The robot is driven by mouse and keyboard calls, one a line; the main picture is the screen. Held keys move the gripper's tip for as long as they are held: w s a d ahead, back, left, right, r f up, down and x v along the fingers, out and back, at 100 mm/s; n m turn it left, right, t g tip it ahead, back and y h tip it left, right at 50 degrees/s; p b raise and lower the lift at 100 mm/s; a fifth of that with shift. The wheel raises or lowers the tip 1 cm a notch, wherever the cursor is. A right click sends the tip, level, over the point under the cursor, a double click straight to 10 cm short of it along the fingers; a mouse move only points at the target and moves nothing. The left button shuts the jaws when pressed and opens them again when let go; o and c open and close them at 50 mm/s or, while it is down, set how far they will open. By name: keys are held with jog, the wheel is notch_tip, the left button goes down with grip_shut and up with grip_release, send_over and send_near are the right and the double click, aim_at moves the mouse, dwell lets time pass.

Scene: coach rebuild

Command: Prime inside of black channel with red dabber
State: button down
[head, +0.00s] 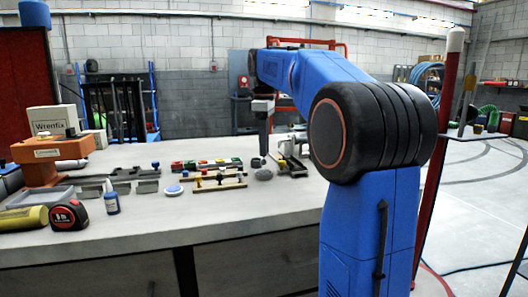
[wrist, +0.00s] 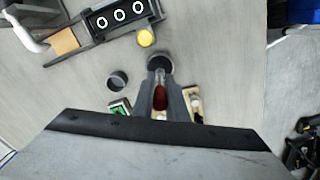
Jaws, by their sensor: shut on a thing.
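My gripper (wrist: 160,82) is shut on the red dabber (wrist: 160,98); its red body shows between the fingers. A dark round shape (wrist: 160,63) lies just past the fingertips; I cannot tell whether it is the dabber's head or a separate thing. In the head view my gripper (head: 263,146) points down over the right part of the bench, and the dabber cannot be made out. A black channel-like piece (wrist: 118,14) with three white rings lies ahead and left of the gripper in the wrist view, apart from it.
A yellow round piece (wrist: 146,38) and a small dark cup (wrist: 118,80) lie near the gripper. The bench (head: 250,215) also carries a rack of coloured pieces (head: 207,164), a blue bottle (head: 111,200) and a tape measure (head: 69,215). The front bench strip is clear.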

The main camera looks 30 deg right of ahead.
jog(key=shift+r, duration=2.1)
